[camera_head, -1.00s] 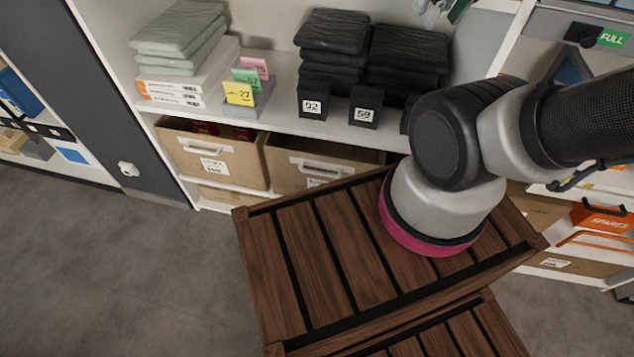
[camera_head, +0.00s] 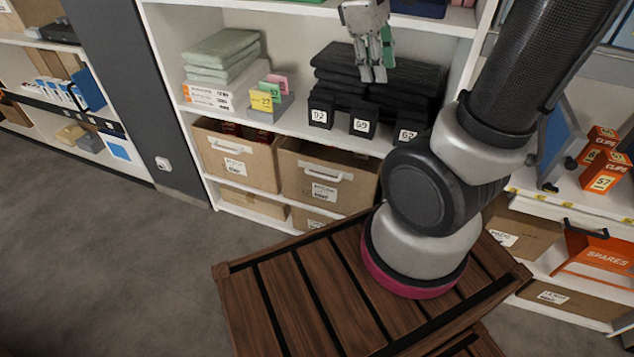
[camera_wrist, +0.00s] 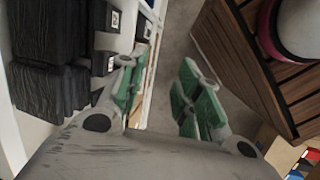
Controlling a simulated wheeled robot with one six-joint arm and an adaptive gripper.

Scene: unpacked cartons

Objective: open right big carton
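Two big brown cartons stand side by side on the shelf below the dark folded stacks in the head view. The right big carton (camera_head: 300,183) has a white handle (camera_head: 322,172) and a white label on its front. Its right edge is close to my arm. The left big carton (camera_head: 262,168) has a like handle. My gripper (camera_head: 374,74) hangs high in front of the dark stacks, well above the right carton and apart from it. In the wrist view my gripper (camera_wrist: 165,100) has its green-padded fingers spread, with nothing between them. The carton cannot be made out there.
Black numbered tags (camera_head: 362,123) stand along the shelf edge above the cartons. Dark folded stacks (camera_head: 340,70) lie behind them. Smaller cartons sit below. An orange bin (camera_head: 600,250) is at the right. Grey floor (camera_head: 110,260) is clear at the left.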

